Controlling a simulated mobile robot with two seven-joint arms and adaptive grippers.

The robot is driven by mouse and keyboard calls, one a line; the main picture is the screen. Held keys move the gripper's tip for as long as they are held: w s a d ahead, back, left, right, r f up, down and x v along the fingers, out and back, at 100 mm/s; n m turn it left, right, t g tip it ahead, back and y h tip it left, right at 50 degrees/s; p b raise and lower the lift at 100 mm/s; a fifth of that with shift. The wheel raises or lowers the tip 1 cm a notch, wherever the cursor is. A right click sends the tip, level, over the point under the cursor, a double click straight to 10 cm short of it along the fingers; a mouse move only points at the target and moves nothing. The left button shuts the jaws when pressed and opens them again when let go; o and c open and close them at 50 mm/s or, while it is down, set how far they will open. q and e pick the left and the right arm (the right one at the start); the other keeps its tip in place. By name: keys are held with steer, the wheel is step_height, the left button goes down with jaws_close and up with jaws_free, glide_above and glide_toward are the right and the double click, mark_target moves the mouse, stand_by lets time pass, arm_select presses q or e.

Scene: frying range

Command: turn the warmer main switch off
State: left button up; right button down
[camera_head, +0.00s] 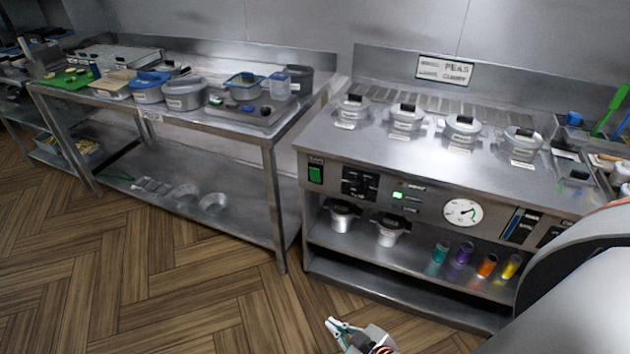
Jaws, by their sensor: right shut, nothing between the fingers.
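The warmer is a steel counter (335,147) at the right with a control panel on its front. A green rocker switch (316,174) in a black frame sits at the panel's left end; it looks like the main switch, but its label is too small to read. A small green light (398,195) glows further right on the panel. My right gripper (333,323) is at the bottom of the view, low in front of the warmer and well apart from the switch. It is shut and empty. My left gripper is out of view.
Several lidded pots (407,117) are set into the warmer top. A black control block (359,183) and a round dial (462,212) share the panel. Coloured bottles (487,266) stand on the shelf below. A steel table (272,150) stands left; the wooden floor in front is clear.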

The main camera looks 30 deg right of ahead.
mark_target(311, 172)
arm_select(q)
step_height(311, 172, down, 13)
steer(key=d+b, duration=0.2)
steer(key=b, duration=1.9)
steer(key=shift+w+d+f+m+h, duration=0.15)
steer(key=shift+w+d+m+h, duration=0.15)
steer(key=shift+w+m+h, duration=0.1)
arm_select(e)
steer(key=w+d+r+n+t+h, duration=0.1)
steer(key=w+d+n, duration=0.3)
steer(key=w, duration=0.6)
steer(key=w+d+r+n+t+h, duration=0.1)
steer(key=w+d+r+n+t, duration=0.3)
steer(key=w, duration=0.6)
steer(key=w+d+r+n+t+h, duration=0.1)
steer(key=w+d+r+n+t, duration=0.2)
steer(key=w, duration=0.7)
steer(key=d+n, duration=0.1)
steer(key=n, duration=0.1)
steer(key=shift+w+d+r+n, duration=0.15)
steer(key=shift+r+n, duration=0.05)
steer(key=shift+n, duration=0.1)
